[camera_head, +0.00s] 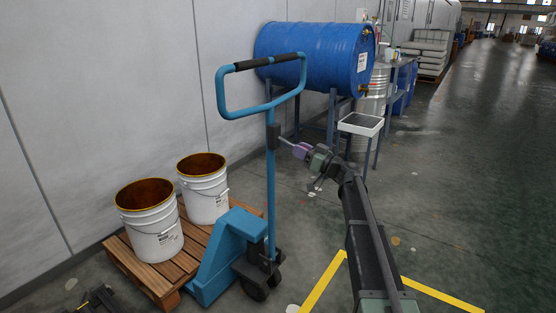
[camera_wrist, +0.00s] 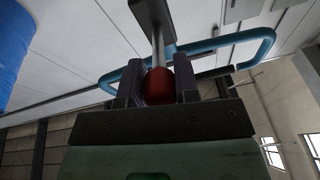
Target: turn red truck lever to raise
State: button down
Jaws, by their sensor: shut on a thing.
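The blue pallet truck (camera_head: 224,243) stands at the left, with its tall handle and looped grip (camera_head: 222,95). A small lever sticks out from a dark block (camera_head: 273,136) on the handle's shaft. My gripper (camera_head: 295,149) reaches the lever's end from the right. In the wrist view the lever's red knob (camera_wrist: 159,86) sits between the two dark fingers of my gripper (camera_wrist: 158,88), which are shut on it. The metal lever rod (camera_wrist: 157,46) runs from the knob up to the dark block (camera_wrist: 152,12). In the head view my gripper hides the knob.
Two white buckets (camera_head: 152,232) (camera_head: 206,202) stand on a wooden pallet (camera_head: 184,265) over the forks. A blue drum (camera_head: 312,55) lies on a rack behind the handle, with a white tray (camera_head: 360,124) beside it. The floor at the right is clear.

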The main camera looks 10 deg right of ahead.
jog(key=shift+a+f, duration=0.15)
jog(key=shift+f, duration=0.4)
jog(key=shift+w+a+f+b, duration=0.25)
jog(key=shift+f+b, duration=0.35)
jog(key=shift+b, duration=0.15)
jog(key=c, duration=0.8)
grip_release()
jog(key=shift+c, duration=0.2)
jog(key=b+v, duration=0.2)
jog(key=v, duration=0.8)
jog(key=shift+s+d+f+b, duration=0.15)
jog(key=shift+s+d+b, duration=0.05)
jog(key=shift+d+b, duration=0.1)
